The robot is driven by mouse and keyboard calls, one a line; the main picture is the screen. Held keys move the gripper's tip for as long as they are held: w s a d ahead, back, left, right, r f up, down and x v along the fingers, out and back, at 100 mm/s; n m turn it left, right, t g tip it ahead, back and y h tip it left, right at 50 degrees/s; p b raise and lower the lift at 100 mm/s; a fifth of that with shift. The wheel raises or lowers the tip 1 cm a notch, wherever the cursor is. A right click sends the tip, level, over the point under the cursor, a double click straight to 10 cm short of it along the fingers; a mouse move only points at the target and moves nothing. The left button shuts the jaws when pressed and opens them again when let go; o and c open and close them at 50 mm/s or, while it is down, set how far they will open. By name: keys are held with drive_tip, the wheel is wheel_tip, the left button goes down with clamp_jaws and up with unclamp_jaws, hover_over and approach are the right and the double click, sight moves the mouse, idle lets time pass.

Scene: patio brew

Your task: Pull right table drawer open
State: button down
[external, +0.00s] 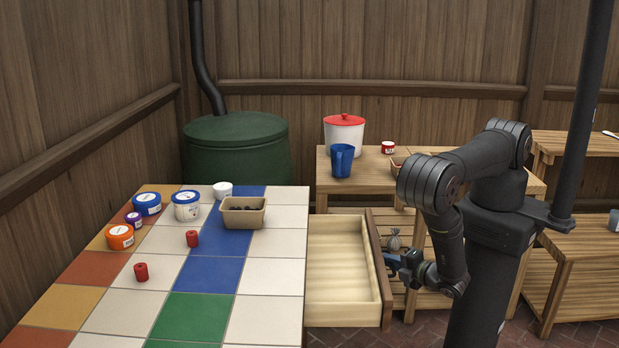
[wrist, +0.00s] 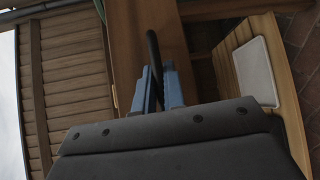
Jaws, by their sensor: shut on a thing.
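The right table drawer (external: 340,262) stands out from the right side of the tiled table (external: 270,275) in the external view. Its pale wooden tray looks empty and its front panel (external: 376,262) faces right. My gripper (external: 392,260) is at the outer side of that panel. In the wrist view my gripper's blue fingers (wrist: 158,92) are shut on the dark drawer handle (wrist: 153,50), with the wooden drawer front (wrist: 133,45) behind it.
On the table are a tan bin (external: 243,212), several jars such as the orange one (external: 120,237), and two red cylinders (external: 192,239). A wooden shelf (external: 330,185) behind holds a blue jug (external: 341,160) and a red-lidded pot (external: 344,135). A green barrel (external: 236,150) stands at the back.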

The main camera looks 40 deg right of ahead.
drive_tip(key=shift+s+d, duration=0.85)
drive_tip(key=shift+s, duration=0.05)
drive_tip(key=c, duration=1.5)
unclamp_jaws()
drive_tip(key=shift+s, duration=0.15)
drive_tip(key=s+r, duration=0.4)
drive_tip(key=r, duration=0.3)
drive_tip(key=shift+s+r, duration=0.35)
drive_tip(key=shift+r, duration=0.05)
